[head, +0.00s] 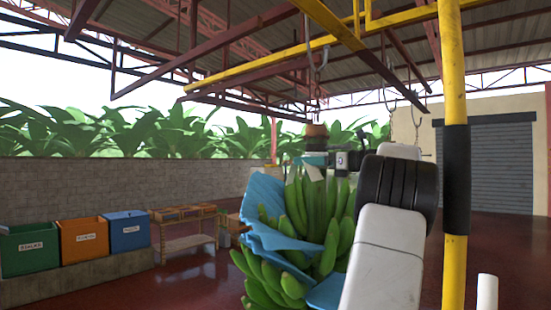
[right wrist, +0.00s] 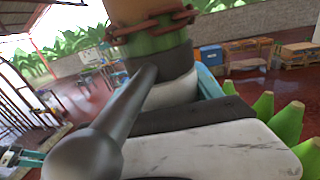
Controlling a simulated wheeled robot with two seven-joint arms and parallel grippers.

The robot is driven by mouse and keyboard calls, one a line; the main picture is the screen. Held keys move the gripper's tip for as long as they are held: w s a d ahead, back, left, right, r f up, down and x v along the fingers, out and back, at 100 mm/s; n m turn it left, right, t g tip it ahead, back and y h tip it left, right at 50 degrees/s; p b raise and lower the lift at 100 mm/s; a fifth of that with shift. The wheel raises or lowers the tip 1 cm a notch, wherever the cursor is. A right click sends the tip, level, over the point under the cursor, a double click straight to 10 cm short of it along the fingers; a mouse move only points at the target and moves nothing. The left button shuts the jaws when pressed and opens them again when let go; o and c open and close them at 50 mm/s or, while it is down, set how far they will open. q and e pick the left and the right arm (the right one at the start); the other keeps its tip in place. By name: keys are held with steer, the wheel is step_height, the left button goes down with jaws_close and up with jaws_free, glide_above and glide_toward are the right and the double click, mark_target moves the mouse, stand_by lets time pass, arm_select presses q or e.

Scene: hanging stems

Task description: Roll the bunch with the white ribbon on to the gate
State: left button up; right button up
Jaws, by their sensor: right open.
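A green banana bunch (head: 322,215) hangs in the middle of the head view, partly wrapped in a blue sheet (head: 270,215). Its stem has a brown top (head: 316,131) under a hook (head: 317,70). A small white piece (head: 313,171) shows below the stem; I cannot tell whether it is the ribbon. My right gripper (head: 328,160) is open at the stem, just above the fruit. In the right wrist view, the stem (right wrist: 150,42) stands close by with a rusty chain (right wrist: 150,26) around it and a pale band (right wrist: 172,92) lower down. My left gripper is not seen.
A yellow overhead rail (head: 270,52) crosses above the bunch. A yellow and black post (head: 456,170) stands at the right. Green, orange and blue bins (head: 128,231) and a wooden table (head: 185,241) stand at the left. Red floor lies clear between. The gate cannot be made out.

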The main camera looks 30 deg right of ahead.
steer(key=s+a+r, duration=0.1)
steer(key=s+a, duration=0.8)
steer(key=s, duration=0.1)
steer(key=shift+s+r, duration=0.2)
steer(key=shift+s, duration=0.2)
steer(key=shift+f, duration=0.1)
steer(key=a+f, duration=0.1)
steer(key=s+a+f, duration=0.1)
steer(key=a+f, duration=0.2)
steer(key=shift+s+a+f, duration=0.25)
steer(key=shift+s+f, duration=0.15)
glide_above(265, 205)
steer(key=shift+w+d, duration=0.1)
steer(key=shift+w, duration=0.05)
jaws_close()
